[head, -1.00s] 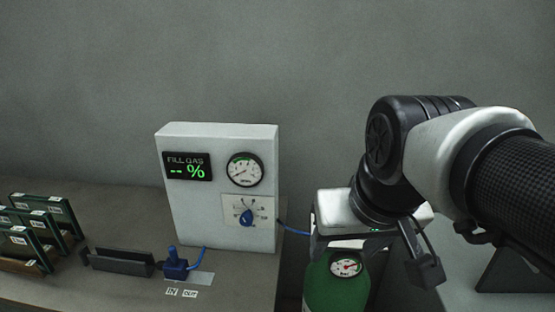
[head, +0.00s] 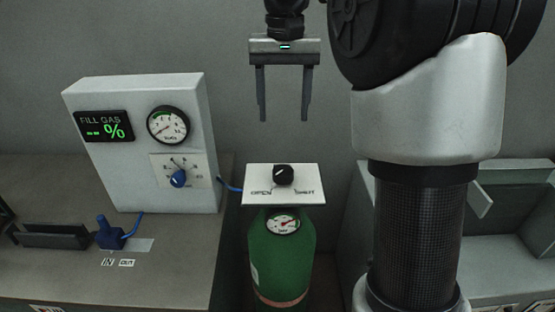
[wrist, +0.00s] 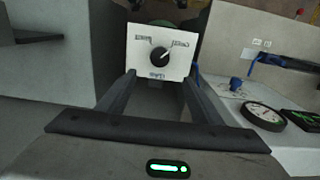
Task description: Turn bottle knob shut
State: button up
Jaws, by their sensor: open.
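The black bottle knob (head: 284,175) sits on a white plate (head: 256,197) marked OPEN at the left and SHUT at the right. The plate is on top of a green gas bottle (head: 278,262) with a round gauge (head: 283,222). In the head view the knob's white pointer line slants; I cannot tell its exact setting. My gripper (head: 284,118) is open and empty, pointing down above the knob and apart from it. In the wrist view the knob (wrist: 162,57) shows beyond and between the two fingers.
A white fill-gas box (head: 130,165) with a display, a gauge and a blue knob (head: 178,178) stands on the bench (head: 185,275) to the left. A blue hose (head: 230,186) runs from the box toward the bottle. A grey bin (head: 500,235) is at the right behind my arm.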

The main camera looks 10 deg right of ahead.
aim_at(283, 170)
notch_tip(283, 170, down, 16)
jog(key=shift+b, duration=0.65)
jog(key=c, duration=1.1)
